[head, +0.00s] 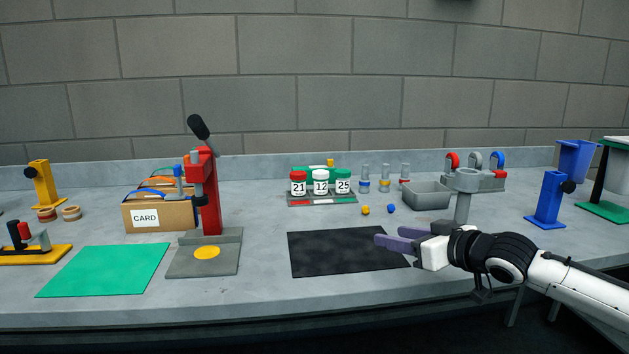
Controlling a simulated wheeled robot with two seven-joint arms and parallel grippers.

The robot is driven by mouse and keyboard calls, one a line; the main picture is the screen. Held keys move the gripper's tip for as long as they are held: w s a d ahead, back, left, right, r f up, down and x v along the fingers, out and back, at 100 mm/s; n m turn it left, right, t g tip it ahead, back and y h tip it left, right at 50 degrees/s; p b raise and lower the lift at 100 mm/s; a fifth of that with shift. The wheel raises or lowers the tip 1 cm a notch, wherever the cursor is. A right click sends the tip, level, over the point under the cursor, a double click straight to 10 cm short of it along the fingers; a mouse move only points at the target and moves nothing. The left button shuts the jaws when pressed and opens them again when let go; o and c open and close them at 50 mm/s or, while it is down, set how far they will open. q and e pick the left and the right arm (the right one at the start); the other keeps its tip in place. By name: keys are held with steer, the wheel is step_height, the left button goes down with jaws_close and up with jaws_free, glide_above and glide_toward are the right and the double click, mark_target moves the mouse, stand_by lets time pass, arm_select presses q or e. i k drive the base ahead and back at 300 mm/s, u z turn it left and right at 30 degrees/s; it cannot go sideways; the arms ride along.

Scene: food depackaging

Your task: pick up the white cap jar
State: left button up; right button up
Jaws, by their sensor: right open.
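The white cap jar (320,183) is a small white jar labelled 12. It stands upright on a dark tray (345,200), between the red cap jar (298,184) labelled 21 and the green cap jar (343,183) labelled 25. My right gripper (384,237) comes in from the right and is open, its purple fingers pointing left above the right part of the black mat (320,262). It is apart from the jars, nearer to me and to their right. Nothing shows between its fingers. My left gripper is not in view.
A grey bin (427,197) and a grey post (464,205) stand right of the jars. A yellow ball (365,210) and a blue ball (391,208) lie before the tray. A red press (208,190) stands left. The black mat is bare.

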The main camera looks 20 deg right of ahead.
mark_target(320, 186)
steer(key=i, duration=1.3)
steer(key=u, duration=0.15)
